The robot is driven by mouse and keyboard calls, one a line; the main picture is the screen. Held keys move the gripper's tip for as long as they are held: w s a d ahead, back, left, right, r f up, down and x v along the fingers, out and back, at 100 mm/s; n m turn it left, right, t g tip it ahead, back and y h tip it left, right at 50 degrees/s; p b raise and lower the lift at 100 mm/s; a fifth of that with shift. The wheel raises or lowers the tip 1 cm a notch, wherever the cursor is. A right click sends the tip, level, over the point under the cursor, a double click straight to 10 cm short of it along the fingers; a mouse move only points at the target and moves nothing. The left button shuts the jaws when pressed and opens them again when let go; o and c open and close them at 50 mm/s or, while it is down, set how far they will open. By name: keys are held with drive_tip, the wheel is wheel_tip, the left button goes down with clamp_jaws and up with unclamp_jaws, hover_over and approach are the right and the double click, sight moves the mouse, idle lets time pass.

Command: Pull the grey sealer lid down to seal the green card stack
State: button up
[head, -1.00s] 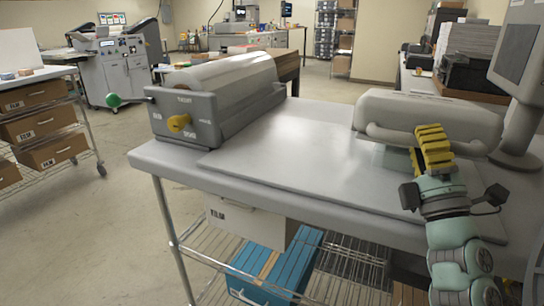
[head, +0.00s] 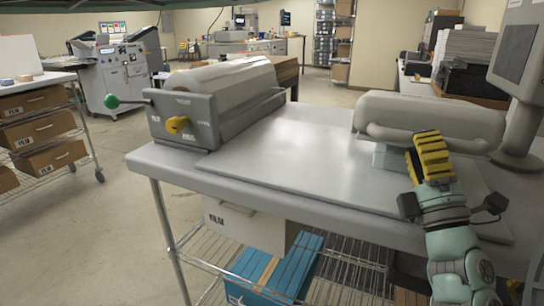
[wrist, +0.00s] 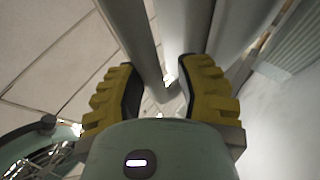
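The grey sealer lid (head: 430,112) is a long rounded cover at the right end of the table, with a grey handle bar (head: 395,137) along its front. A pale green-grey block (head: 392,157) shows beneath it; I cannot tell whether this is the card stack. My gripper (head: 430,140), with yellow ribbed fingers, is at the front of the lid and overlaps the right part of the handle. In the wrist view, my gripper (wrist: 160,72) has its fingers apart. Grey bar-like surfaces show at and beyond the gap; I cannot tell whether a finger touches them.
A grey laminator (head: 185,120) with a yellow knob and green-tipped lever stands on the table's left end. The tabletop (head: 290,155) between is clear. A monitor (head: 525,55) stands close to my gripper's right. A wire shelf with a blue box (head: 275,270) lies below.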

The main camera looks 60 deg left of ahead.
drive_tip(key=shift+w+d+f, duration=0.1)
drive_tip(key=shift+f, duration=0.05)
drive_tip(key=v, duration=1.1)
drive_tip(key=shift+s+d, duration=0.3)
drive_tip(key=shift+f, duration=0.1)
